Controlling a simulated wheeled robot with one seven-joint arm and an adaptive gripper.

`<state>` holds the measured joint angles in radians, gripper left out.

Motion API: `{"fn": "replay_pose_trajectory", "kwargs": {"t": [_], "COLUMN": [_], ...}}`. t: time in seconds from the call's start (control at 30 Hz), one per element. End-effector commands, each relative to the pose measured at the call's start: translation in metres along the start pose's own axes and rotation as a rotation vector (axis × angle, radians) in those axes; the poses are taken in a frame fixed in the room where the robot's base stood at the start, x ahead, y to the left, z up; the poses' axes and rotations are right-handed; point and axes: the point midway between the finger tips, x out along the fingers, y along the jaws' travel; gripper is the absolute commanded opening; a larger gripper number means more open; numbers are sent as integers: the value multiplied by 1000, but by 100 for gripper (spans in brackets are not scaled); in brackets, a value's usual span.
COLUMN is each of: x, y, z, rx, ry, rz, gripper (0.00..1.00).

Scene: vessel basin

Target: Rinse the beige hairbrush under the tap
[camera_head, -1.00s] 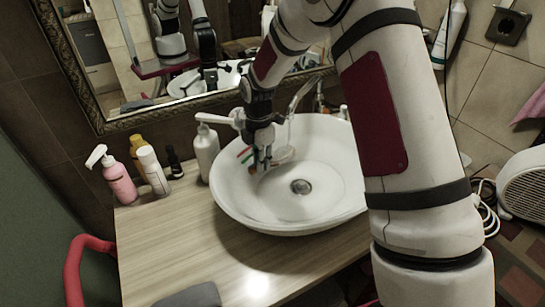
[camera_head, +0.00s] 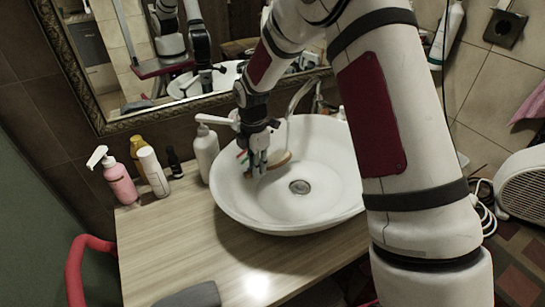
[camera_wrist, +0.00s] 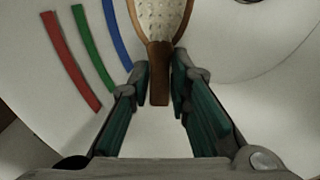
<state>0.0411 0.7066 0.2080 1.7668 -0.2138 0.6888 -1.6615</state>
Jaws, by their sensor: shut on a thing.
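The beige hairbrush (camera_head: 281,160) is in my gripper (camera_head: 257,166), above the left inner side of the white basin (camera_head: 236,205). In the wrist view the brush handle (camera_wrist: 159,75) sits between the two fingertips (camera_wrist: 158,84), with its pale, bristled head pointing away from the gripper, cut off by the top edge. The metal tap (camera_head: 301,93) arches behind the basin, with its spout near and above the brush.
A white pump bottle (camera_head: 206,152) stands close left of the basin. A pink pump bottle (camera_head: 120,184) and several small bottles stand farther left. A framed mirror (camera_head: 125,65) hangs behind.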

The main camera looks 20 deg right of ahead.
Motion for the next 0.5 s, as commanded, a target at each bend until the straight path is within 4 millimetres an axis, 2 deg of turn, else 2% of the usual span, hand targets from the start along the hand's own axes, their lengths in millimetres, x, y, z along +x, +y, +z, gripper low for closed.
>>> {"fn": "replay_pose_trajectory", "kwargs": {"t": [0.5], "x": [-1], "y": [-34], "z": [-22], "rx": [-2], "ry": [1], "rz": [-2], "gripper": [0]}}
